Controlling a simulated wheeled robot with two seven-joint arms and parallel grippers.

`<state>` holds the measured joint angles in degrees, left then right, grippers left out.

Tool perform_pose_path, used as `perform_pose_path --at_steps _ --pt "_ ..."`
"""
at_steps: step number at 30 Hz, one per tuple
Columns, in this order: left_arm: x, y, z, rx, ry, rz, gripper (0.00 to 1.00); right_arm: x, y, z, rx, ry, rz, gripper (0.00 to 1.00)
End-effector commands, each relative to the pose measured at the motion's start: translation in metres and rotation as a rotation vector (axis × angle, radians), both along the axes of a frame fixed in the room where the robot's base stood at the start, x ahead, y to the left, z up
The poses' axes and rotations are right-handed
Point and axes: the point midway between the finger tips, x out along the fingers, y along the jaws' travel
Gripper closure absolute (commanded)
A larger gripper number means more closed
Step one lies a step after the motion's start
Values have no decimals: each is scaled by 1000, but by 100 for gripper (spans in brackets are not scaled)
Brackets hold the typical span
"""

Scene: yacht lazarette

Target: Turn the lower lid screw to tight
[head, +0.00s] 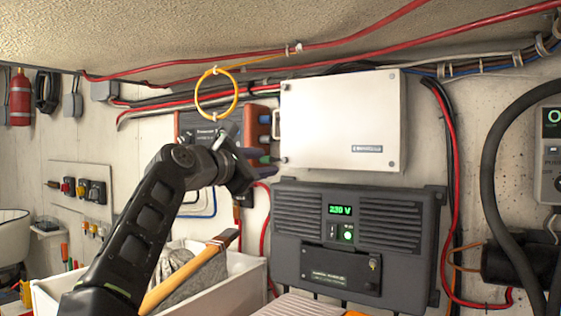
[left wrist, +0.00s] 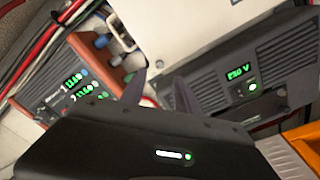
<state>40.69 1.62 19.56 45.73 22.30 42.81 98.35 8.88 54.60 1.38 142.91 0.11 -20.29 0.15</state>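A white box with a flat lid (head: 345,120) hangs on the wall; it also shows in the left wrist view (left wrist: 185,35). My right gripper is not in view.
A dark inverter (head: 300,215) reading 230 V is mounted below the box. A power supply with red ends (head: 265,120) is left of the box. A yellow ring (head: 217,95) hangs above my left gripper. A white bin (head: 240,290) holding a wooden-handled tool (head: 185,275) stands below.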

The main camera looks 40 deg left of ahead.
Motion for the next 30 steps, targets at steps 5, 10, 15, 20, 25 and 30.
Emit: perform_pose_path --at_steps 5,10,15,20,25,30 --pt "20 2 3 -2 1 -1 62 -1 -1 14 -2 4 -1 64" --pt "48 5 4 -3 1 -3 62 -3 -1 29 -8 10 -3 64" --pt "68 8 3 -2 0 -1 62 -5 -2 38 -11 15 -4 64" --pt "73 9 1 -1 -2 1 62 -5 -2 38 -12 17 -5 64" --pt "73 9 1 0 -1 1 62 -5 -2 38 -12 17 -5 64" --pt "73 9 0 -1 -1 1 74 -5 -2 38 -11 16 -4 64"
